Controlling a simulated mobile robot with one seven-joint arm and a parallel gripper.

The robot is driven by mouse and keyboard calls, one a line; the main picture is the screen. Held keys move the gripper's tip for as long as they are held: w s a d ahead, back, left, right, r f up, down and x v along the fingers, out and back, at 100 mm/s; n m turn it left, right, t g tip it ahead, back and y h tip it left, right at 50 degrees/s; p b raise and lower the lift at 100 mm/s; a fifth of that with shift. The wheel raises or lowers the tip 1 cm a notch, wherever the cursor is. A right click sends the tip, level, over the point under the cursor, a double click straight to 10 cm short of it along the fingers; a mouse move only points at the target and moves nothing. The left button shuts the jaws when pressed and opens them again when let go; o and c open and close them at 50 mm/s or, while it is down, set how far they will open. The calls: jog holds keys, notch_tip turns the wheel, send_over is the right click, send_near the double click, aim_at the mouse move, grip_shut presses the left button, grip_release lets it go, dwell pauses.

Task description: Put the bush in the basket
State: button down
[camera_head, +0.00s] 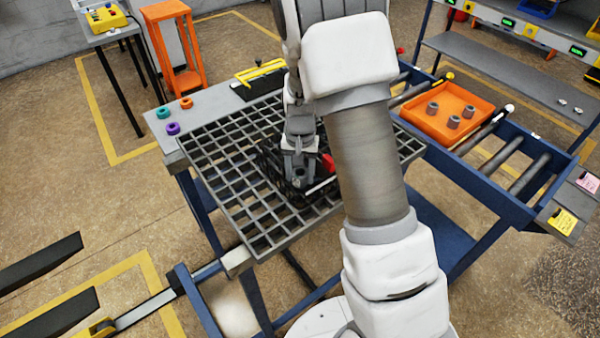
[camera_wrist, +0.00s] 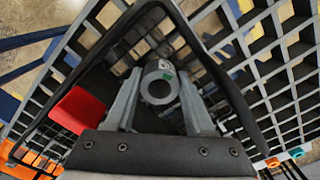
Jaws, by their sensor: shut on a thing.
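In the head view my gripper (camera_head: 298,181) points down into the basket (camera_head: 268,166), and the bush is hidden there.
The basket stands on a grey grid table (camera_head: 220,165). A red block (camera_wrist: 82,108) is at the basket's left side in the wrist view. An orange tray (camera_head: 478,101) with three grey bushes sits on rollers at right. Small coloured rings (camera_head: 172,128) lie on the table's left corner.

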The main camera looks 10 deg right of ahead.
aim_at(300, 172)
jog(key=shift+c, duration=1.3)
grip_release()
jog(key=shift+f, duration=0.1)
notch_tip(300, 172, up, 12)
jog(key=s+r+n+t, duration=0.2)
jog(key=s+r, duration=0.8)
jog(key=r, duration=0.1)
jog(key=s+r+n+t, duration=0.2)
jog(key=s+r+t, duration=0.1)
jog(key=s, duration=0.9)
jog(key=shift+s+r+n+t, duration=0.2)
jog(key=shift+r+n+t, duration=0.1)
jog(key=shift+r, duration=0.1)
